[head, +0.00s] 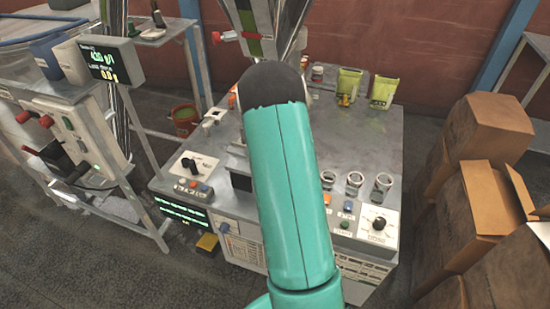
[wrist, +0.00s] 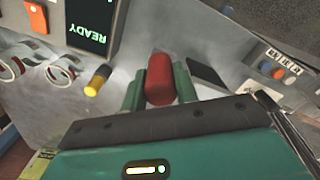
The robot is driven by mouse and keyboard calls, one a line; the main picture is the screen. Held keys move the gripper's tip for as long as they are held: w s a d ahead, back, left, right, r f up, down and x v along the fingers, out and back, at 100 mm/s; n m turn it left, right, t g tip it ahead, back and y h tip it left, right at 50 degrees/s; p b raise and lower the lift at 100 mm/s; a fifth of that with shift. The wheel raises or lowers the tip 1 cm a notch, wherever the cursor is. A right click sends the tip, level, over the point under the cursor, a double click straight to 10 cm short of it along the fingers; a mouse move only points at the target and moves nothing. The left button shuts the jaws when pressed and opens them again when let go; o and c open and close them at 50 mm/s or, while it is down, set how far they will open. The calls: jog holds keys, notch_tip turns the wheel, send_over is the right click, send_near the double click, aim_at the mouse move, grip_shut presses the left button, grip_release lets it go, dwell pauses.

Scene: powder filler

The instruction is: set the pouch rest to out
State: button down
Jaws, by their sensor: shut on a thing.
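In the wrist view my gripper (wrist: 158,78) has its two green fingers closed on either side of a red rounded knob (wrist: 160,88). The knob sits close to the grey metal of the machine. I cannot tell from the picture whether this knob belongs to the pouch rest, or which position the rest is in. In the head view my teal arm covers the middle of the filler table (head: 375,133) and hides my gripper and the red knob.
A yellow-tipped black knob (wrist: 97,80) stands left of my fingers, below a READY display (wrist: 92,25). A button panel (wrist: 283,68) is at right. In the head view, green pouches (head: 383,93) stand at the table's back; cardboard boxes (head: 478,130) stack at right.

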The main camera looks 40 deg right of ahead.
jog(key=shift+s+a, duration=0.35)
jog(key=shift+a, duration=0.35)
jog(key=shift+s+a, duration=0.35)
jog(key=shift+a, duration=0.3)
jog(key=shift+s+a, duration=0.35)
jog(key=shift+a, duration=0.35)
jog(key=shift+a+f, duration=0.1)
jog(key=c, duration=1.1)
grip_release()
jog(key=shift+s+a, duration=0.1)
notch_tip(320, 180, up, 14)
